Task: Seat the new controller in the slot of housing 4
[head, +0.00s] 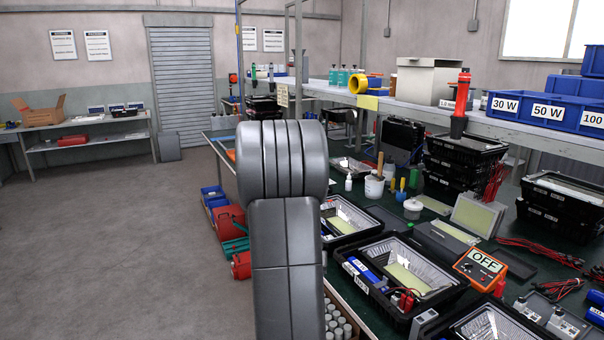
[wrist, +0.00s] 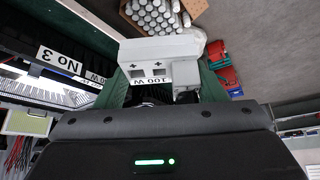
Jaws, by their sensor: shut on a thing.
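The light grey controller (wrist: 160,50), with two square ports and an upside-down "100 W" label, is in the wrist view. The controller is over the green bench edge. A black housing with an upside-down "No 3" label (wrist: 58,62) is to its left. In the head view my arm hides the gripper and the controller. Open black housings stand along the bench, one nearer the middle (head: 452,296) and one at the front right (head: 455,330). I cannot read which is housing 4.
Red containers (head: 229,222) are on the floor; the floor at left is clear.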

